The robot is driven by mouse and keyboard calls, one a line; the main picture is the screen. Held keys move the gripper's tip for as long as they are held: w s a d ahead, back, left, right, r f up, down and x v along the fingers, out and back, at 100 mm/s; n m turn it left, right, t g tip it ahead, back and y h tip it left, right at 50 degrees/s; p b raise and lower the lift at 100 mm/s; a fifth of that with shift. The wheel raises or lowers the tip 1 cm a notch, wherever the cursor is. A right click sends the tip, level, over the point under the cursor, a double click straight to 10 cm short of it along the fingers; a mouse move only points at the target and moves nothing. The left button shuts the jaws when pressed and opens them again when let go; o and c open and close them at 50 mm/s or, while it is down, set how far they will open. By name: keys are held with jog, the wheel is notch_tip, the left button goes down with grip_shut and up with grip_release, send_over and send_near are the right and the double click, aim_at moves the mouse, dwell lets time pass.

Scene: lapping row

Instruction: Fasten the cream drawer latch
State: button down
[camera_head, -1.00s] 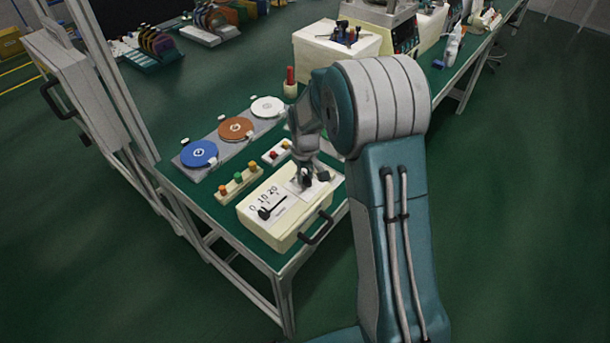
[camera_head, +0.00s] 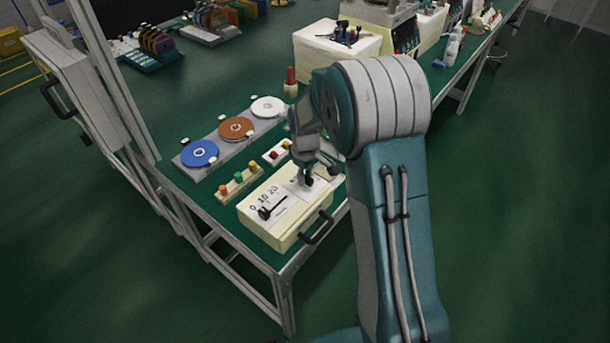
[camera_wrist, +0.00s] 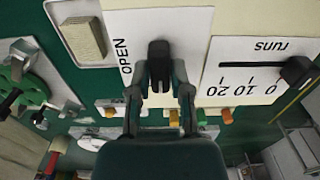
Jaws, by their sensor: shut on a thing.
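The cream drawer unit (camera_head: 292,232) stands at the near corner of the green bench, with a black pull handle (camera_head: 318,228) on its front. The latch plate on its top is white and marked OPEN (camera_wrist: 124,58) in the wrist view. My gripper (camera_head: 308,181) points down at this plate. In the wrist view my gripper (camera_wrist: 160,82) is shut on a black latch lever (camera_wrist: 159,50), beside the OPEN mark. The fingers hide part of the lever. I cannot tell whether the drawer front sits fully flush.
A 0-10-20 runs scale with a black slider (camera_head: 266,212) shares the unit's top. A red-topped post (camera_head: 291,82) stands farther back.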

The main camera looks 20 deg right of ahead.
jog(key=shift+f, duration=0.1)
jog(key=c, duration=0.6)
grip_release()
jog(key=shift+o, duration=0.2)
notch_tip(320, 180, up, 12)
